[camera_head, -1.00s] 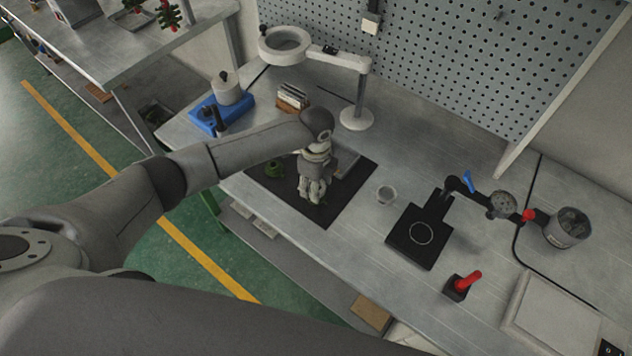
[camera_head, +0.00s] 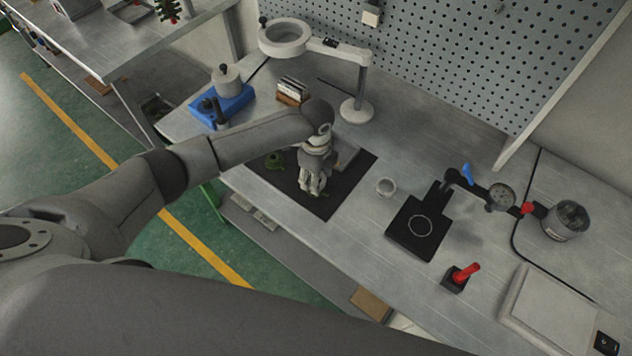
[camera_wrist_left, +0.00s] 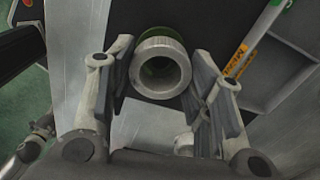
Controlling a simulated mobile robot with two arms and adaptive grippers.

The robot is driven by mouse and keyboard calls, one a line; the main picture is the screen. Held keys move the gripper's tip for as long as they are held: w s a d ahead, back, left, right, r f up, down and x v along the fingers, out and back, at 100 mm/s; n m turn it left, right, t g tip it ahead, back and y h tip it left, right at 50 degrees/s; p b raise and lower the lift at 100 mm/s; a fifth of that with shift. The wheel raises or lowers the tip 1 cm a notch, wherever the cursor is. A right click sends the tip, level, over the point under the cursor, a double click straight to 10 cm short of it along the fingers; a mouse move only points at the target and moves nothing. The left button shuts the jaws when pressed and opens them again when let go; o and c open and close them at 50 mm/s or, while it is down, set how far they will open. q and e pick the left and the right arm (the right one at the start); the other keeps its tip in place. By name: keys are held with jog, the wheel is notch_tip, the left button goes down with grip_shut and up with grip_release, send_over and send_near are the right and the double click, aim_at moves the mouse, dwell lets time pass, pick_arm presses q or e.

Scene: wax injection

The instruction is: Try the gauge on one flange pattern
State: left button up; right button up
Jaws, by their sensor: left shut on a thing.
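My left gripper (camera_head: 313,188) is low over a black mat (camera_head: 345,188) on the bench. In the left wrist view its fingers (camera_wrist_left: 160,90) are shut on a grey metal ring (camera_wrist_left: 137,70), which I take for the gauge. A green rim (camera_wrist_left: 174,35) shows just behind the ring; I cannot tell if the ring is around it or only in front of it. A green flange-like pattern (camera_head: 274,160) lies on the mat left of the gripper. The gripper hides what is right under it. My right gripper is not in view.
A magnifier lamp (camera_head: 357,110), a blue-based device (camera_head: 233,103) and a small card rack (camera_head: 291,91) stand behind.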

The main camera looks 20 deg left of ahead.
pick_arm(q)
jog(key=shift+f+b, duration=0.4)
jog(key=shift+f, duration=0.25)
dwell(0.5)
dwell(2.1)
jog(key=shift+p, duration=0.3)
jog(key=shift+r+p, duration=2.65)
jog(key=shift+r, duration=0.1)
